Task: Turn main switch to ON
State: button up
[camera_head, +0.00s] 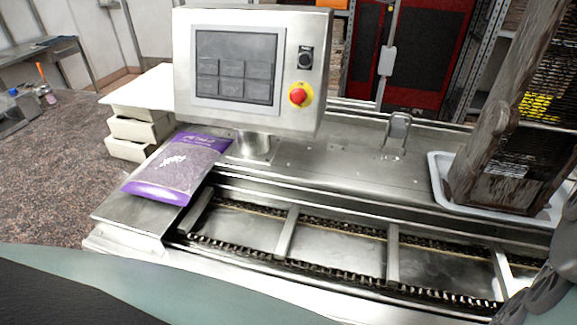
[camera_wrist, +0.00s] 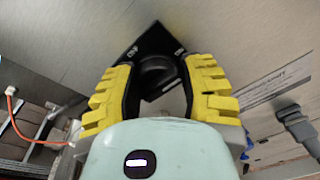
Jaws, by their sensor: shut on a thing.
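In the wrist view, a black rotary knob, the main switch (camera_wrist: 156,76), sits on a square black plate (camera_wrist: 150,43) fixed to a grey metal surface. The plate appears turned like a diamond, with small white lettering at its left and right that is too small to read surely. My gripper (camera_wrist: 160,66) has its yellow ridged fingers on both sides of the knob, shut on it. The fingers hide part of the knob, so its setting cannot be told. Neither this switch with the gripper on it nor the gripper shows in the head view.
In the head view, a control panel (camera_head: 285,75) carries a screen, a small black selector (camera_head: 305,57) and a red emergency button (camera_head: 298,96). A conveyor (camera_head: 340,259) runs below. A purple bag (camera_head: 180,167) lies at left. In the wrist view, a grey fitting (camera_wrist: 298,124) stands at right.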

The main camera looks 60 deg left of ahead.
jog(key=shift+w+a+r, duration=0.15)
jog(key=shift+w+a, duration=0.15)
jog(key=shift+w, duration=0.05)
jog(key=o, duration=0.9)
jog(key=shift+o, duration=0.7)
jog(key=shift+a, duration=0.1)
jog(key=shift+o, duration=0.3)
jog(key=shift+s, duration=0.1)
jog(key=shift+s, duration=0.1)
jog(key=shift+s+a, duration=0.1)
jog(key=shift+s, duration=0.2)
jog(key=v, duration=0.6)
jog(key=shift+a, duration=0.3)
jog(key=shift+s, duration=0.2)
